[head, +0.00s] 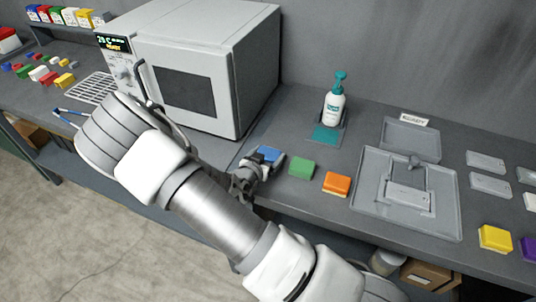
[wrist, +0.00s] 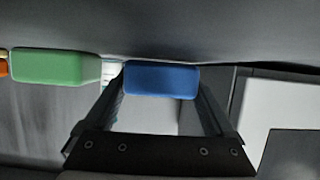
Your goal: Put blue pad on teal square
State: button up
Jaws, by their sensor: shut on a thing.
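The blue pad (head: 268,153) is at my gripper (head: 261,163), beside the front edge of the counter in the head view. In the wrist view the blue pad (wrist: 162,80) sits between the two fingers, which are shut on it. Whether it touches the counter is hard to tell. The teal square (head: 326,136) lies flat farther back and to the right, in front of a white pump bottle (head: 334,104). Its top is bare. The lower part of the pad is partly hidden by my gripper in the head view.
A green pad (head: 301,168) and an orange pad (head: 337,184) lie to the right of my gripper. A white oven (head: 193,70) stands to the left. A grey tray with a fixture (head: 448,222) and yellow pad (head: 494,238) are farther right.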

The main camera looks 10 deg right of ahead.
jog(key=shift+f+b, duration=0.3)
jog(key=shift+b, duration=0.05)
jog(key=o, duration=1)
jog(key=shift+r, duration=0.1)
jog(key=shift+r+p, duration=0.1)
jog(key=shift+p, duration=0.3)
